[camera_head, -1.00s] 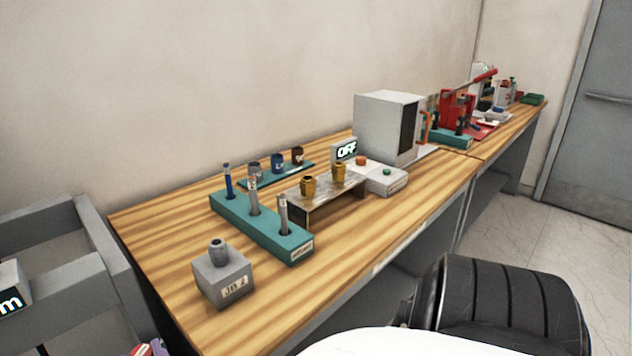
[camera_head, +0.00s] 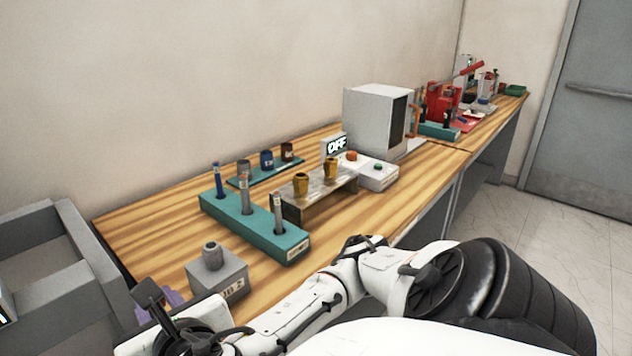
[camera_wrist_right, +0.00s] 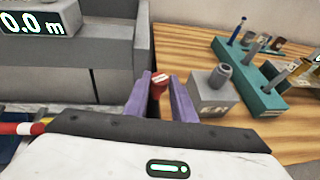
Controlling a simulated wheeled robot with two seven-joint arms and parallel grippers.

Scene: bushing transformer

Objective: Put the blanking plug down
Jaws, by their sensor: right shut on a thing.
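My right gripper (camera_wrist_right: 161,92) has purple fingers and is shut on a small red piece with a pale mark, the blanking plug (camera_wrist_right: 159,81). In the head view the right gripper (camera_head: 172,298) is at the lower left, left of the grey block and near the bench's left end. The plug cannot be made out there. My left gripper is not in view.
A grey block (camera_head: 217,279) with a grey bushing (camera_head: 212,256) stands close to the right gripper. A teal rack (camera_head: 255,226) holds several upright rods. A metal stand (camera_head: 318,191) carries two brass pieces. Grey bins (camera_head: 40,250) are at the left. Bare wood (camera_head: 140,225) lies behind the block.

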